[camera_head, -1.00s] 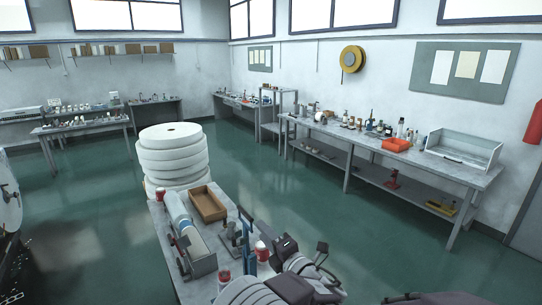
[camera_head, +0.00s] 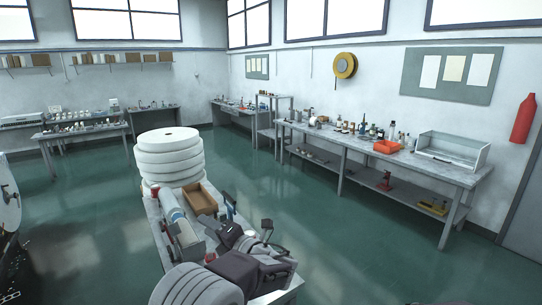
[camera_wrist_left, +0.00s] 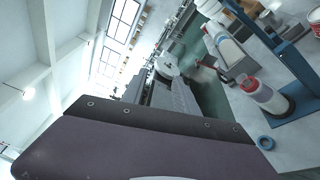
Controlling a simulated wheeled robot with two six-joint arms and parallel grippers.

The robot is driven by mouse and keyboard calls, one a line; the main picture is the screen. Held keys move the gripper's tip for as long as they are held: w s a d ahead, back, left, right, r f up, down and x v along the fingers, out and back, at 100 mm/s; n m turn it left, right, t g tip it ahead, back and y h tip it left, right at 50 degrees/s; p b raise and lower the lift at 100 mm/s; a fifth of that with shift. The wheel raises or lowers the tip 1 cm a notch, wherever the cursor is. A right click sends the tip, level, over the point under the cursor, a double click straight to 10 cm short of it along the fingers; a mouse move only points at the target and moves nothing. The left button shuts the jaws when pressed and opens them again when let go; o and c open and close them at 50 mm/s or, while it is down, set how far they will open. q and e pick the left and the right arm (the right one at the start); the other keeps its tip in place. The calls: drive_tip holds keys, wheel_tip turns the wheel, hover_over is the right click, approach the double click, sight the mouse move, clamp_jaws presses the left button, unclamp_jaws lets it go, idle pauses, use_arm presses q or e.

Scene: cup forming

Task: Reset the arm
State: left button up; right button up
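My left gripper (camera_head: 229,234) is a dark block on my arm, low in the middle of the head view, over the near part of the workbench (camera_head: 290,284). Its dark housing and grey ridged fingers (camera_wrist_left: 170,95) also show in the left wrist view. I see nothing held, but the gap between the fingertips is not clear. On the bench stand a wooden tray (camera_head: 203,200) and a grey device with a white roller (camera_head: 170,206). My right gripper is not in view.
A stack of white discs (camera_head: 168,158) stands at the bench's far end.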

use_arm(q)
drive_tip(key=s+a+f+n+g+h+b, duration=0.25)
drive_tip(key=s+a+f+n+g, duration=0.35)
drive_tip(key=s+f, duration=0.4)
drive_tip(key=s+a+f+n+g+h+b, duration=0.2)
drive_tip(key=s+a+f+n+g+b, duration=0.2)
drive_tip(key=s+a+f+n, duration=0.5)
drive_tip(key=s+d+f+n+g+h+b, duration=0.1)
drive_tip(key=s+d+f+n+h, duration=0.55)
drive_tip(key=s+f+n, duration=0.35)
drive_tip(key=d+f+n+t+h, duration=0.1)
drive_tip(key=d+n, duration=0.6)
drive_tip(key=n, duration=0.8)
drive_tip(key=shift+d+f+n+h, duration=0.15)
drive_tip(key=shift+d+n+h, duration=0.25)
drive_tip(key=shift+h, duration=0.5)
